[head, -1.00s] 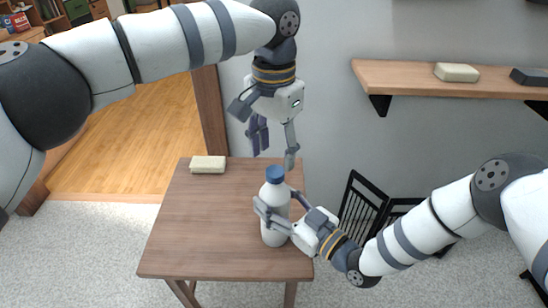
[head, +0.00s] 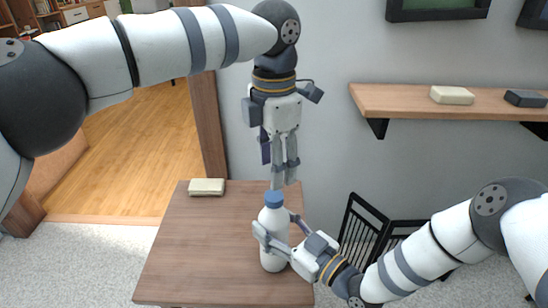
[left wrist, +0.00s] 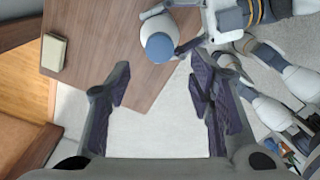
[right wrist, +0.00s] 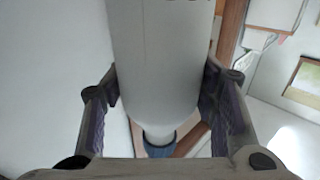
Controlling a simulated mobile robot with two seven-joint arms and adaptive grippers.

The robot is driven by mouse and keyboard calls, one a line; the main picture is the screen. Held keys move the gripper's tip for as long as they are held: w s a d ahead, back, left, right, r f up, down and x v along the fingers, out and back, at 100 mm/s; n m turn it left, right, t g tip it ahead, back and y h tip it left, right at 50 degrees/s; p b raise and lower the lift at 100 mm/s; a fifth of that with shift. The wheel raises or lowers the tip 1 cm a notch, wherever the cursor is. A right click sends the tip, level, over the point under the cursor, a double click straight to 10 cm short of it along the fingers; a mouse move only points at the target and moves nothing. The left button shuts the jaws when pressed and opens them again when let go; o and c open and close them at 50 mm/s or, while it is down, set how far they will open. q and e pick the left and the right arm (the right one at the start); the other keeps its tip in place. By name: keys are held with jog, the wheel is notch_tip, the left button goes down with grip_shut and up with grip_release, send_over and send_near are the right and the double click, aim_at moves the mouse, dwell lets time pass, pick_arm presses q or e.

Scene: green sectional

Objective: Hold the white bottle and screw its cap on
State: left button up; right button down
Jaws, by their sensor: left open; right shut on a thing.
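The white bottle (head: 273,225) stands upright at the front right part of the small wooden table (head: 200,250). A blue cap (head: 274,199) sits on its top; I cannot tell how tightly. The cap also shows in the left wrist view (left wrist: 159,47). My right gripper (head: 273,238) is shut around the bottle's body from the right; its fingers flank the white body in the right wrist view (right wrist: 160,85). My left gripper (head: 284,182) points down, open and empty, just above the cap in the head view. In its wrist view the cap lies beyond the fingertips, not between them.
A pale block (head: 207,187) lies at the table's back left corner. A wall shelf (head: 400,100) with a pale block (head: 452,95) and a dark block (head: 525,98) is at the upper right. A black rack (head: 365,230) stands right of the table. The table's left part is clear.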

aim_at(274, 195)
pick_arm(q)
jog(key=n, duration=0.8)
jog(key=shift+r, duration=0.35)
jog(key=shift+f, duration=0.1)
notch_tip(274, 195, down, 8)
jog(key=shift+r, duration=0.1)
jog(key=shift+c, duration=0.3)
grip_shut()
jog(key=m, duration=0.5)
jog(key=shift+o, duration=0.5)
grip_release()
